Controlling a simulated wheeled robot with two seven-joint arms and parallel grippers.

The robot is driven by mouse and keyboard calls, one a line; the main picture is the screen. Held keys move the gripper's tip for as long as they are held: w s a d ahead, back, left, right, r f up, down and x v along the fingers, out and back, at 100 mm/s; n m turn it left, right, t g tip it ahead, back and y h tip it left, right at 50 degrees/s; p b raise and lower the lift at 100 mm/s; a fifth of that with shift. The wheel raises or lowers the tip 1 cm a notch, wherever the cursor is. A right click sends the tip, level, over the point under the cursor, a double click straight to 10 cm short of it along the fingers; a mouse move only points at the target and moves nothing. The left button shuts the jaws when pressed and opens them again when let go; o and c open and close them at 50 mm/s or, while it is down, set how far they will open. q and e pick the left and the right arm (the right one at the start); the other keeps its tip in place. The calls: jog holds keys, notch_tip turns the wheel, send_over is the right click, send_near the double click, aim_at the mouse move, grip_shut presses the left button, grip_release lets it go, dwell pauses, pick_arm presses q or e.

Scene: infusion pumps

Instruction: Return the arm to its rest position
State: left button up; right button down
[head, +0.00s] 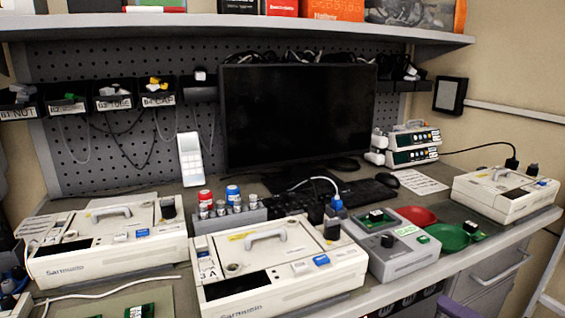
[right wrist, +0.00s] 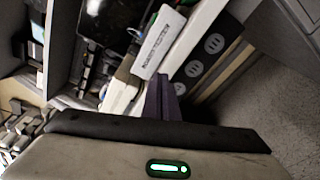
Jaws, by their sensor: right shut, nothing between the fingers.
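My right gripper (head: 455,308) shows only as a small purple piece at the bottom edge of the head view, in front of the bench's front edge. In the right wrist view its purple fingers (right wrist: 163,88) are together with nothing between them. They point towards the side of the bench, apart from the things around them. My left gripper is not in view. White infusion pumps stand on the bench: one at the left (head: 108,240), one in the middle (head: 275,262) and one at the far right (head: 503,190).
A grey test unit (head: 405,250) stands right of the middle pump, beside a red dish (head: 417,215) and a green dish (head: 450,238). A monitor (head: 298,115), keyboard (head: 360,195) and vial rack (head: 228,220) are behind. Drawers (head: 490,272) sit under the bench. Floor (right wrist: 270,120) is open at the right.

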jog(key=s+f+m+h, duration=0.4)
jog(key=f+m+h, duration=0.1)
jog(key=f+m, duration=0.65)
jog(key=s+a+f+m+g+h+p, duration=0.1)
jog(key=s+a+f+m+g, duration=0.5)
jog(key=s+a+f+m, duration=0.8)
notch_tip(320, 180, down, 3)
jog(key=shift+s+a+m, duration=0.35)
jog(key=shift+s+a, duration=0.15)
jog(key=shift+s, duration=0.2)
